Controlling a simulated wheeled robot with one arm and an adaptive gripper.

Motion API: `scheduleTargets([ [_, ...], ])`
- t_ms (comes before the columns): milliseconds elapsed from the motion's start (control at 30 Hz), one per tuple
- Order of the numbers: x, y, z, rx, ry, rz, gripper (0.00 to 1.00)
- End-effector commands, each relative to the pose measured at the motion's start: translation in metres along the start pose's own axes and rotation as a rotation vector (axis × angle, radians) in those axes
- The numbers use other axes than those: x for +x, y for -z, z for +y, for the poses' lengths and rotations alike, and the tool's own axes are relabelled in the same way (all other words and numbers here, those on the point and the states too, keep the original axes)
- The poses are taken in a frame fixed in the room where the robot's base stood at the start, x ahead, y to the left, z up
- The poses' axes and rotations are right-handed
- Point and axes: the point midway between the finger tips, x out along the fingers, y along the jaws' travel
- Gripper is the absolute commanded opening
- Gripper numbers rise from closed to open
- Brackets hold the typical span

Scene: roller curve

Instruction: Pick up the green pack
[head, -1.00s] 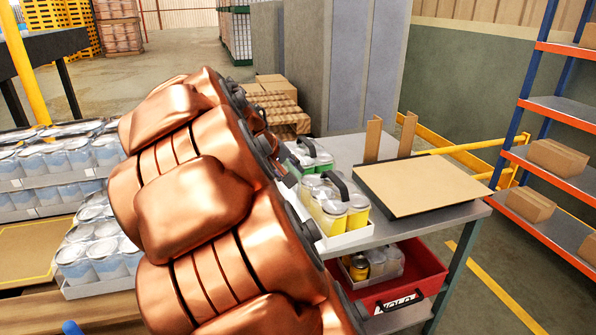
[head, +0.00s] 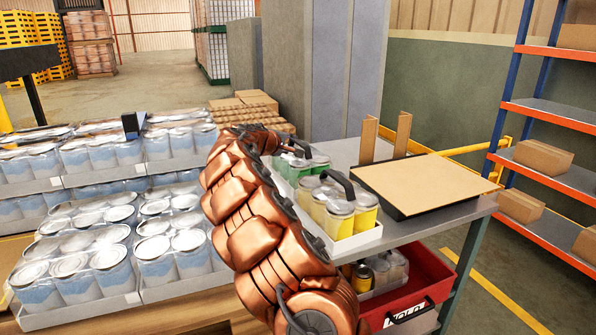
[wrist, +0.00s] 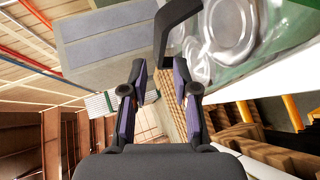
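The green pack (head: 298,165) stands at the back left of the grey table, behind the yellow pack. It holds silver-lidded cans and has a dark handle on top. In the wrist view, its lids and green side (wrist: 235,45) fill the upper right, and its dark handle (wrist: 172,22) lies just beyond my fingertips. My gripper (wrist: 158,68) is open, with its two fingers apart and nothing held between them. The handle appears nearer the right finger; I cannot tell if they touch. In the head view, my copper arm reaches to the pack's left side and mostly hides the gripper.
A yellow pack (head: 338,212) in a white tray stands in front of the green one. A dark-rimmed tan board (head: 425,183) lies to the right. A red bin (head: 425,280) sits below. Trays of blue-white cans (head: 100,250) fill the left. Shelves stand at right.

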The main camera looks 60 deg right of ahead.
Motion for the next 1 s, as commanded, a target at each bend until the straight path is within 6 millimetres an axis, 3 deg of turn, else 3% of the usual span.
scheduleTargets([
  [1000, 0.064, -0.001, 0.003, 0.002, 0.002, 0.001, 0.29],
])
